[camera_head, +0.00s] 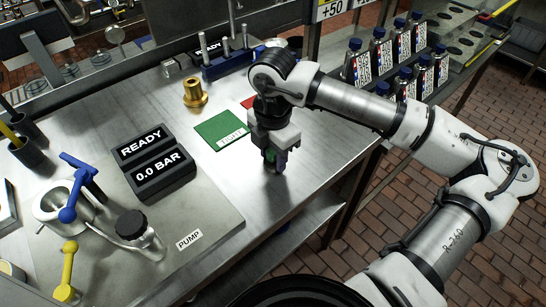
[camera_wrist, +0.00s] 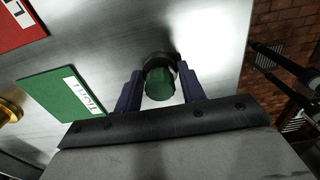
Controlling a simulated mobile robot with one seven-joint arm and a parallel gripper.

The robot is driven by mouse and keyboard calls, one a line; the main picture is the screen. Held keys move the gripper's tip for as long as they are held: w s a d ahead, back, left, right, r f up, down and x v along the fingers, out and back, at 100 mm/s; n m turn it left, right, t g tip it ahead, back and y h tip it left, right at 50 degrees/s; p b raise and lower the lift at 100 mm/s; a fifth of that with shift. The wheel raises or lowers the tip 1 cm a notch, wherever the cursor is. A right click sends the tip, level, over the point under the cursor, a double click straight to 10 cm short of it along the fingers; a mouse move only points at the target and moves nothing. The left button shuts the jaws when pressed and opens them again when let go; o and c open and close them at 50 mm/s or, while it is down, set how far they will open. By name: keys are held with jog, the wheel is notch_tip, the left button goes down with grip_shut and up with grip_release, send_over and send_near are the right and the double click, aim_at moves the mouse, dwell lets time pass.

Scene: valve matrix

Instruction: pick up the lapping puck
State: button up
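The lapping puck, which I take to be the short piece with a green knob (camera_wrist: 160,88) and a dark round base, stands between the fingers of my gripper (camera_wrist: 160,80) in the wrist view. A finger is on each side, very close to the puck; I cannot tell whether both touch it. In the head view my gripper (camera_head: 275,160) points down low over the steel bench, and a bit of the green puck (camera_head: 269,155) shows between the fingers. The fingers hide most of it there.
A green labelled mat (camera_head: 217,128) lies left of my gripper, with a red mat (camera_head: 248,102) behind. A brass part (camera_head: 195,92), a READY / 0.0 BAR display (camera_head: 160,172) and a blue-handled valve (camera_head: 70,200) stand farther left. The bench's right edge is close to my gripper.

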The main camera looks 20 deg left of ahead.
jog(key=c, duration=0.5)
jog(key=shift+r, duration=0.1)
notch_tip(320, 180, up, 10)
jog(key=shift+f+b, duration=0.1)
jog(key=shift+b, duration=1.05)
jog(key=o, duration=0.4)
jog(key=shift+c, duration=0.8)
jog(key=shift+w, duration=0.15)
